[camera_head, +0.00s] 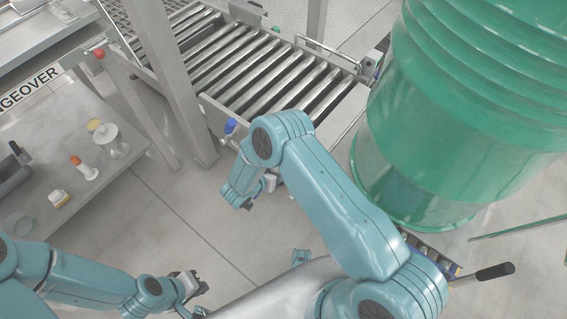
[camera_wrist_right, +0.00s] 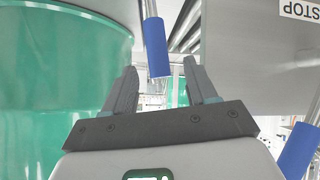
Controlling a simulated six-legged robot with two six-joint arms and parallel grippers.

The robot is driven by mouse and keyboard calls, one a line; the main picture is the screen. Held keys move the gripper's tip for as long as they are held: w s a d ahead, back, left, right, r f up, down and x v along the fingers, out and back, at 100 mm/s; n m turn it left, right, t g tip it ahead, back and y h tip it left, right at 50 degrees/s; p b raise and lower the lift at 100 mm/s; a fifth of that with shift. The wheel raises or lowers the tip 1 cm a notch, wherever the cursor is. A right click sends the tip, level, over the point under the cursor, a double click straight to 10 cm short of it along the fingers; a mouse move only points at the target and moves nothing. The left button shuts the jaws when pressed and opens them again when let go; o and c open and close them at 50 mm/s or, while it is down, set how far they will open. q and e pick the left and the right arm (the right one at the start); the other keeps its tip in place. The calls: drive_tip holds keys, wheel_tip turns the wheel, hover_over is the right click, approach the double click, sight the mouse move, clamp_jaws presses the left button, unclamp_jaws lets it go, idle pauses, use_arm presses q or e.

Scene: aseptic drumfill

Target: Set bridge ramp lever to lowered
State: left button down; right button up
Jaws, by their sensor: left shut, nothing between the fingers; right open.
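A lever with a blue grip (camera_head: 230,126) stands at the near end of the roller conveyor. I cannot tell for certain that it is the bridge ramp lever. In the right wrist view a blue grip (camera_wrist_right: 156,47) on a thin metal rod hangs just ahead of my right gripper (camera_wrist_right: 161,82), in line with the gap between the fingers. The right gripper is open, with nothing clasped. In the head view its fingers are mostly hidden by my right arm. My left gripper (camera_head: 194,287) is shut and empty, low over the floor at bottom left.
The roller conveyor (camera_head: 270,75) runs behind a steel post (camera_head: 172,75). A large green drum (camera_head: 465,110) stands close on the right. A bench (camera_head: 60,150) with small items is at left. A second blue grip (camera_wrist_right: 298,152) and a STOP sign (camera_wrist_right: 300,10) show at right.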

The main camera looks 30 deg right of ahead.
drive_tip(key=p+v, duration=0.1)
drive_tip(key=v, duration=0.6)
drive_tip(key=shift+a+r, duration=0.2)
drive_tip(key=shift+r, duration=0.05)
drive_tip(key=shift+s, duration=0.1)
